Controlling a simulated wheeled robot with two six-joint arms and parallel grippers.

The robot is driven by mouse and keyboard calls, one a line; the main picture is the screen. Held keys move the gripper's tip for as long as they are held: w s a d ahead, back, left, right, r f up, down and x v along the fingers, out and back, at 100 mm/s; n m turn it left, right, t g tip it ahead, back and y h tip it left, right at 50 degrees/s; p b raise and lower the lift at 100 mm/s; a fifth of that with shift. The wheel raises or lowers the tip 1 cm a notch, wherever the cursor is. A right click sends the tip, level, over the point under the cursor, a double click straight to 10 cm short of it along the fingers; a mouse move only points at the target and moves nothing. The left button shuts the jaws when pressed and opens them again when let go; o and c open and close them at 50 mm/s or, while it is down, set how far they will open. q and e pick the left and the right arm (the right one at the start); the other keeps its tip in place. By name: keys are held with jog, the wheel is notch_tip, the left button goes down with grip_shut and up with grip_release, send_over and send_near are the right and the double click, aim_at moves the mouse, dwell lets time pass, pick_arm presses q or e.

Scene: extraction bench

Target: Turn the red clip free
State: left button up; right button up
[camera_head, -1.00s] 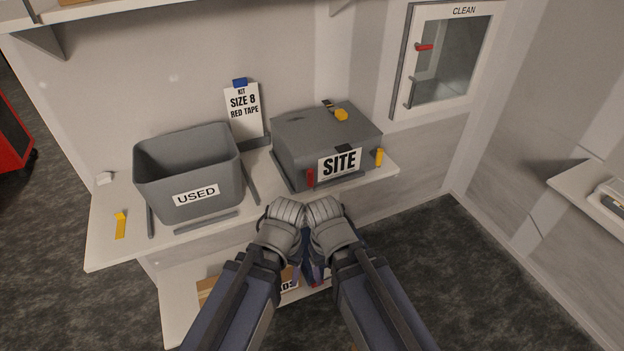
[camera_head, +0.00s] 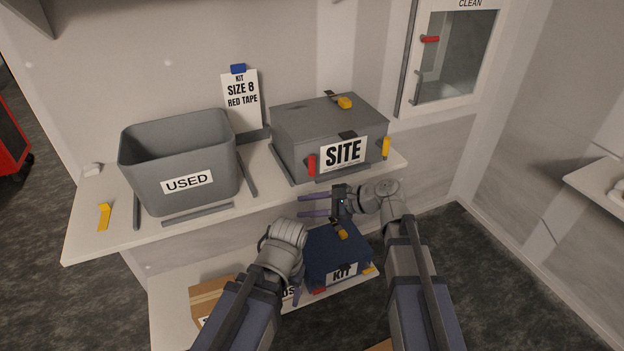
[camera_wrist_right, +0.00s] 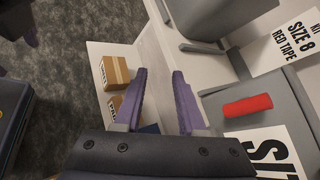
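The red clip (camera_head: 311,165) stands upright on the front face of the grey SITE box (camera_head: 290,150), at the left of its white label. In the right wrist view the red clip (camera_wrist_right: 248,105) lies to the right of my fingers, untouched. My right gripper (camera_head: 300,205) is open and empty, its purple fingers pointing left, below the shelf edge and the clip. The fingers show apart in the right wrist view (camera_wrist_right: 159,72). My left gripper (camera_head: 296,290) is low in front of the lower shelf; its fingers are mostly hidden behind the wrist.
A yellow clip (camera_head: 386,147) is at the SITE box's right front. The grey USED bin (camera_head: 150,185) stands left on the shelf (camera_head: 90,235). The blue KIT box (camera_head: 330,255) and a cardboard box (camera_head: 205,292) sit below. A glass CLEAN door (camera_head: 455,60) is at the back right.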

aim_at(312, 174)
jog(key=w+d+r+m+t+y+b, duration=0.3)
jog(key=w+d+r+m+t, duration=0.25)
jog(key=w+d+m, duration=0.35)
jog(key=shift+m, duration=0.3)
jog(key=shift+s+a+x, duration=0.15)
jog(key=shift+s+x, duration=0.05)
jog(key=shift+x, duration=1.15)
jog(key=shift+s+a+x, duration=0.1)
jog(key=shift+s+x, duration=0.1)
jog(key=shift+x, duration=1.15)
jog(key=shift+s+a+x, duration=0.15)
jog(key=shift+s+x, duration=0.05)
jog(key=shift+x, duration=1.2)
pick_arm(q)
notch_tip(312, 174, down, 5)
jog(key=shift+r, duration=0.2)
pick_arm(e)
jog(key=shift+f, duration=0.2)
grip_shut()
